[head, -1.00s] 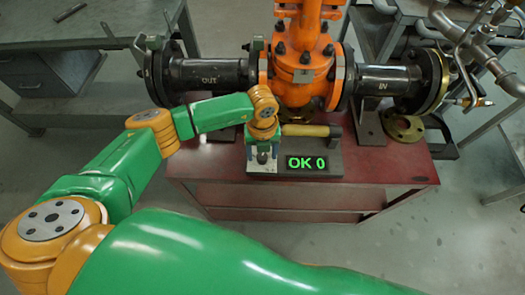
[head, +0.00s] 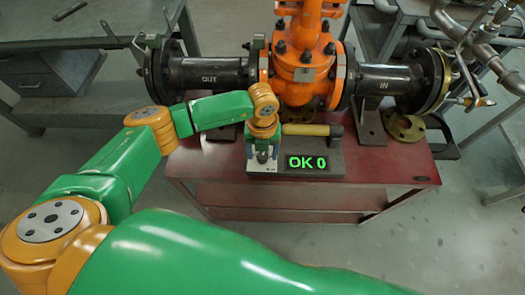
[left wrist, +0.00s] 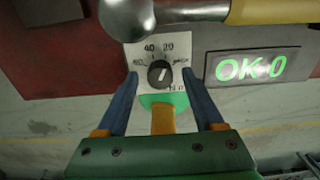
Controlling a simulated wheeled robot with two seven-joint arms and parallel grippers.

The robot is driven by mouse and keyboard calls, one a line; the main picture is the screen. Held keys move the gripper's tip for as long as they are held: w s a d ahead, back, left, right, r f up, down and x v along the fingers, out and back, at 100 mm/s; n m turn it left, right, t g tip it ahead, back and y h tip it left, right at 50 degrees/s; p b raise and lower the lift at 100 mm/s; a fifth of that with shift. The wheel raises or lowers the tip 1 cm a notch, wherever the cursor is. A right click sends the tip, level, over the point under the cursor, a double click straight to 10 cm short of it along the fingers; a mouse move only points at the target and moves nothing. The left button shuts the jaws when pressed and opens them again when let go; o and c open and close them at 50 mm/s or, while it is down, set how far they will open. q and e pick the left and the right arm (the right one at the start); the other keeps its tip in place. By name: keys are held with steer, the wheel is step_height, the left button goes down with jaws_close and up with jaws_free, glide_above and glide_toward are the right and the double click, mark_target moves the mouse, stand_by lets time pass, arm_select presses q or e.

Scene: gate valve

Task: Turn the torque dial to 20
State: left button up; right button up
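The torque dial (left wrist: 160,73) is a black round knob with a light pointer mark on a white plate, seen in the left wrist view. Numbers including 40 and 20 are printed above the knob; the pointer's exact reading is too small to tell. My left gripper (left wrist: 160,76) is open, one blue finger on each side of the knob, with gaps visible. In the head view my left gripper (head: 262,152) is over the white-faced unit, and the knob is mostly hidden. The display (head: 307,163) reads OK 0 in green. My right gripper is not in view.
A yellow-handled tool (head: 305,130) lies behind the display on the red bench (head: 385,170). The orange gate valve (head: 303,70) with black pipes marked OUT and IN stands behind. A loose flange (head: 404,128) lies at right. The bench front is clear.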

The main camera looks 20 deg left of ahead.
mark_target(262, 155)
arm_select(q)
step_height(262, 155, up, 7)
steer(key=shift+r, duration=0.1)
stand_by(0.4)
